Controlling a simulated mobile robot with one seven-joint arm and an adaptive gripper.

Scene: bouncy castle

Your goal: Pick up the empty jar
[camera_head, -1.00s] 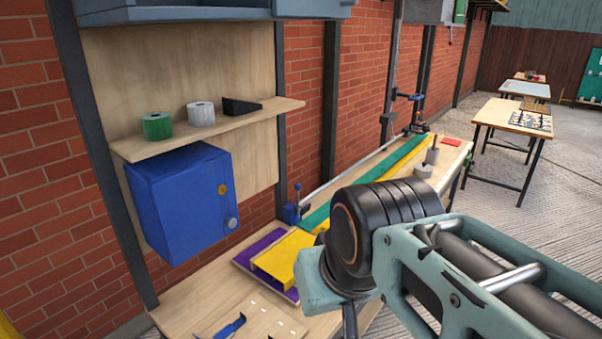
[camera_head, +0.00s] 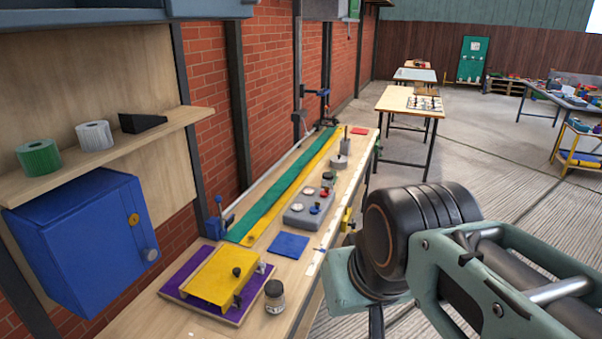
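A small glass jar with a dark lid (camera_head: 275,297) stands upright on the wooden workbench, just right of a purple board. Another small jar-like item with a dark top (camera_head: 329,179) stands farther back on the bench, near a grey block. I cannot tell at this size whether either is empty. My arm fills the lower right, to the right of the bench. My gripper's fingers are not visible; the arm's end runs off the bottom of the picture.
The purple board (camera_head: 178,293) carries a yellow bracket (camera_head: 222,279). A blue square (camera_head: 289,245) and a grey block (camera_head: 297,217) lie on the bench. A blue cabinet (camera_head: 80,245) hangs at left below a shelf (camera_head: 140,158). Open floor (camera_head: 480,160) lies right of the bench.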

